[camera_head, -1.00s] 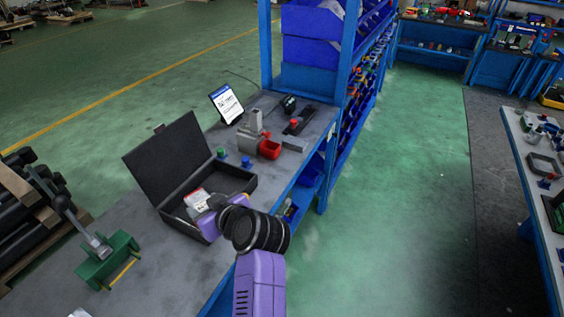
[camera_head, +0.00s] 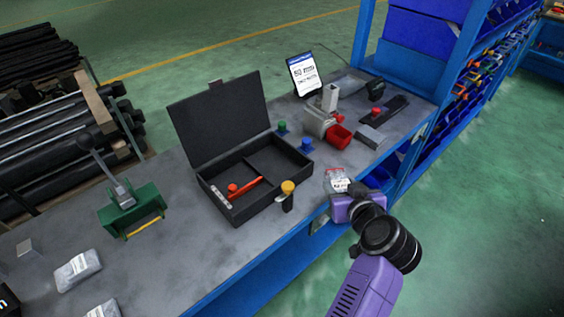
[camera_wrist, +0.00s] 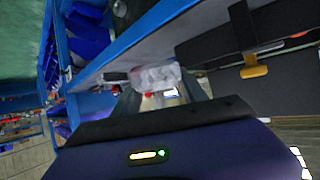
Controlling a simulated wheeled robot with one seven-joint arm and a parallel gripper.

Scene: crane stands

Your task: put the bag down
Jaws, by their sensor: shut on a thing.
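A clear plastic bag with a white and red label (camera_head: 337,180) is held in my gripper (camera_head: 341,193), at the right of the open black case, near the table's front edge. The purple wrist hides part of the grip. In the wrist view the bag (camera_wrist: 156,76) sits between the two fingers (camera_wrist: 160,98), which are shut on it. In the head view I cannot tell how high it is above the table. Two similar bags lie at the table's lower left, one whole (camera_head: 77,271) and one cut by the frame (camera_head: 104,310).
The open black case (camera_head: 222,172) holds small red-topped parts. An orange-topped piece (camera_head: 287,196) is at its front wall. A green vise (camera_head: 130,212) stands left. A tablet (camera_head: 303,74) and grey-red tool (camera_head: 322,124) are behind. Grey tabletop (camera_head: 190,265) is bare in front of the case.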

